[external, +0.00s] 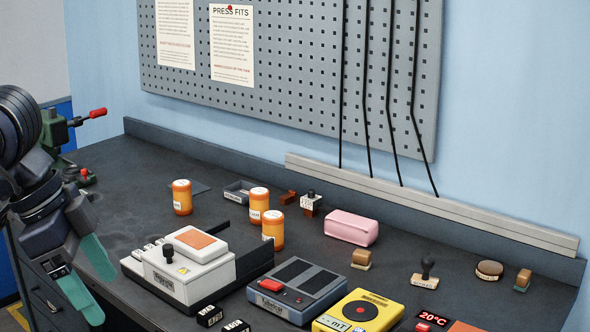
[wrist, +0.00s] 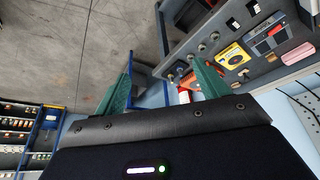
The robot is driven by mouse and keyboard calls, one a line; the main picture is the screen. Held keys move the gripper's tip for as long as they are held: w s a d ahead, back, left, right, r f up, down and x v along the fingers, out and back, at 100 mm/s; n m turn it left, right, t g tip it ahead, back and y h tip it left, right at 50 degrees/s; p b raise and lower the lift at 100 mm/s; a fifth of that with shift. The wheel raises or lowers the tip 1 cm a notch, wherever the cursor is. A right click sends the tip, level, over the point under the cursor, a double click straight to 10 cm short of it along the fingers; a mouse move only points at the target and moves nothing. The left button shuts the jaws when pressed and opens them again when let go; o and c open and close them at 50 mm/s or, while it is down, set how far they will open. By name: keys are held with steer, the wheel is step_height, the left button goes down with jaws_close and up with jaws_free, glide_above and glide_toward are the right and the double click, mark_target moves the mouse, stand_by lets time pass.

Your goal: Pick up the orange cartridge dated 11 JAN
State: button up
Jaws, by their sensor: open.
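Three orange cartridges with white tops and white labels stand upright on the dark bench in the external view: one at the left (external: 182,198), one in the middle (external: 259,206) and one nearer the front (external: 273,231). The label dates are too small to read, so I cannot tell which is 11 JAN. My gripper (external: 104,298) has green fingers, spread apart and empty, at the left front of the bench, well away from the cartridges. In the wrist view my gripper (wrist: 161,70) faces the floor and bench edge; I cannot make out a cartridge there.
A white device with an orange panel (external: 194,240) stands in front of the cartridges. A small grey tray (external: 238,193) lies behind them. A pink case (external: 351,227), a grey device (external: 297,290), a yellow device (external: 359,312) and stamps are to the right. The bench's left part is mostly clear.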

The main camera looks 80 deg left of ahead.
steer(key=w+a+r+n+y, duration=0.1)
steer(key=w+a+r+n, duration=0.2)
steer(key=w+a, duration=0.5)
steer(key=w+a+r+n, duration=0.25)
steer(key=w+a, duration=0.35)
steer(key=w, duration=0.3)
steer(key=w+a+f+n+g, duration=0.1)
steer(key=w+a, duration=0.3)
steer(key=a, duration=0.3)
steer(key=w+a+f+n+y, duration=0.1)
steer(key=w+a+n, duration=0.15)
steer(key=a, duration=0.45)
steer(key=w+a+f+n+g, duration=0.1)
steer(key=w+a, duration=0.3)
steer(key=a, duration=0.4)
steer(key=n+g+y, duration=0.1)
steer(key=n+g, duration=0.1)
steer(key=n, duration=0.5)
glide_above(259, 203)
step_height(259, 203, down, 22)
steer(key=shift+a+f, duration=0.2)
steer(key=shift+f, duration=0.5)
steer(key=x, duration=0.9)
steer(key=shift+s+a+f, duration=0.2)
steer(key=shift+a+f, duration=0.05)
steer(key=shift+f, duration=0.1)
steer(key=c, duration=1.2)
steer(key=shift+r, duration=0.15)
